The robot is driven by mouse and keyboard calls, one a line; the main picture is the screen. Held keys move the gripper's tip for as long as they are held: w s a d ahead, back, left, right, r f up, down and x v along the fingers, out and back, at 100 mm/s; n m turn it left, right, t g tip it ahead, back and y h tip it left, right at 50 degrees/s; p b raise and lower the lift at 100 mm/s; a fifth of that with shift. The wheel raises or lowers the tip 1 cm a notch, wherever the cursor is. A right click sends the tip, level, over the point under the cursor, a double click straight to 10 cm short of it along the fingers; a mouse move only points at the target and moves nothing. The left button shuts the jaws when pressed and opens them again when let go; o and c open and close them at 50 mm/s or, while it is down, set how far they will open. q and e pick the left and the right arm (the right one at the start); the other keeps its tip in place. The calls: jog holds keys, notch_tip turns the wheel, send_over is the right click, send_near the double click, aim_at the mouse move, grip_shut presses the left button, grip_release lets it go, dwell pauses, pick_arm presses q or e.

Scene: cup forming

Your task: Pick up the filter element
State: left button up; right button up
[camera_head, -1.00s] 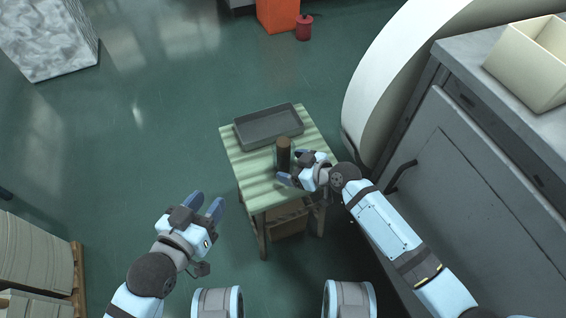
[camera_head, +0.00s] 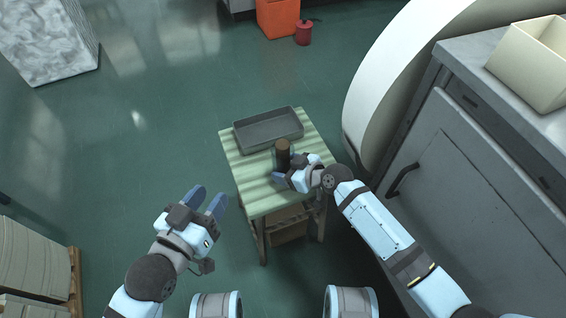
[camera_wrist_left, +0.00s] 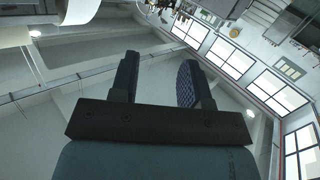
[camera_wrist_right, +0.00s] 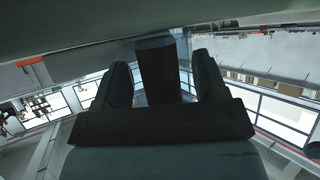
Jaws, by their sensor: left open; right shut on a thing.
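The filter element (camera_head: 283,152) is a dark brown cylinder standing upright at the right side of the small table. My right gripper (camera_head: 284,172) is shut on it, low on its side. In the right wrist view the dark filter element (camera_wrist_right: 158,70) sits between the two fingers. Its lower part is partly hidden by the gripper in the head view. Whether it touches the tabletop I cannot tell. My left gripper (camera_head: 208,199) is open and empty, left of the table and apart from it. The left wrist view shows its two fingers spread with nothing between them.
The green striped table (camera_head: 258,193) carries a dark grey tray (camera_head: 268,131) at its back. A grey cabinet (camera_head: 470,170) with a cream bin (camera_head: 535,62) stands close on the right, beside a large white rounded body (camera_head: 385,85). Open floor lies to the left.

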pick_arm(q)
jog(key=o, duration=0.3)
jog(key=shift+o, duration=0.8)
jog(key=shift+w+d+f, duration=0.1)
jog(key=shift+w+d, duration=0.1)
jog(key=shift+w, duration=0.05)
jog(key=n+g+y, duration=0.8)
jog(key=n+g, duration=0.2)
jog(key=g, duration=0.4)
send_near(283, 144)
jog(key=f, duration=0.3)
jog(key=shift+s+a+f, duration=0.2)
jog(key=shift+a, duration=0.1)
jog(key=shift+w+a+f, duration=0.1)
jog(key=shift+w+f, duration=0.1)
jog(key=shift+f, duration=0.85)
jog(key=shift+w+a+f, duration=0.1)
jog(key=shift+w+f, duration=0.15)
jog(key=shift+f, duration=0.75)
jog(key=shift+w+f, duration=0.2)
jog(key=shift+f, duration=0.85)
